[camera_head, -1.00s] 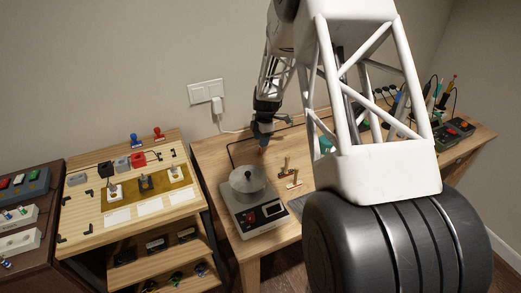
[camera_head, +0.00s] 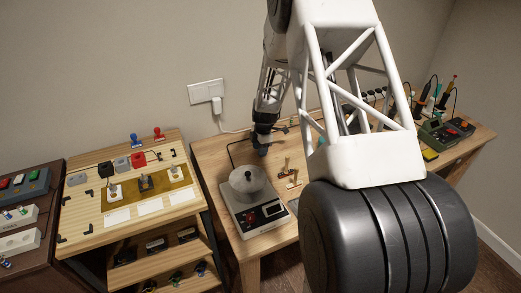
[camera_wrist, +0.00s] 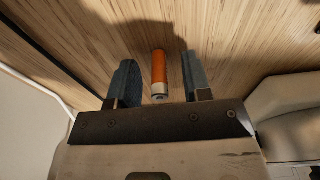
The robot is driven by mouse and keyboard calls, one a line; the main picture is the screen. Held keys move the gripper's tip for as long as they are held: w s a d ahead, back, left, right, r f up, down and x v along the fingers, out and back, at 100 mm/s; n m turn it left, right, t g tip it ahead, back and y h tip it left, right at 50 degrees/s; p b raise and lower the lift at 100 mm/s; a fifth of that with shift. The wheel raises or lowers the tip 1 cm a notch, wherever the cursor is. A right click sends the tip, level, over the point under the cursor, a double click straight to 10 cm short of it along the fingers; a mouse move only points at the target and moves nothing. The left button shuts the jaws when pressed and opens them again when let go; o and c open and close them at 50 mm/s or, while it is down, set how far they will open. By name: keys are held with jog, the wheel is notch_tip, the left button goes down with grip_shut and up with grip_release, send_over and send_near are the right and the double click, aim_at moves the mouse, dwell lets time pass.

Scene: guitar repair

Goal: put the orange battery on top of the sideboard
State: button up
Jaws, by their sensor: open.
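An orange battery (camera_wrist: 159,68) with a silver end lies on a wooden surface in the wrist view. My gripper (camera_wrist: 159,62) is open, with one finger on each side of the battery and a visible gap on both sides. In the head view my gripper (camera_head: 262,143) is low over the back of the middle workbench (camera_head: 212,160); the battery cannot be made out there. To the left stand a light wooden unit with shelves (camera_head: 82,222) and a dark brown cabinet (camera_head: 52,240); I cannot tell which is the sideboard.
A scale with a round metal pot (camera_head: 248,182) stands in front of my gripper. Small brass parts (camera_head: 287,170) lie to its right. Switches, stamps and cards crowd the light unit's top. Soldering tools (camera_head: 440,95) stand at the far right. My arm hides much of the bench.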

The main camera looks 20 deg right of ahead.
grip_shut()
dwell(0.3)
jog(key=shift+r, duration=0.1)
jog(key=shift+r, duration=4.9)
jog(key=shift+w, duration=0.1)
jog(key=w+a+r+m, duration=0.6)
jog(key=a+r+m, duration=0.3)
jog(key=a, duration=0.1)
jog(key=w+a+r+m+t+h, duration=0.1)
jog(key=w+a+r+m, duration=0.5)
jog(key=a+r+m, duration=0.3)
jog(key=shift+w+a+r, duration=0.15)
jog(key=shift+a+r, duration=0.2)
jog(key=shift+r, duration=0.35)
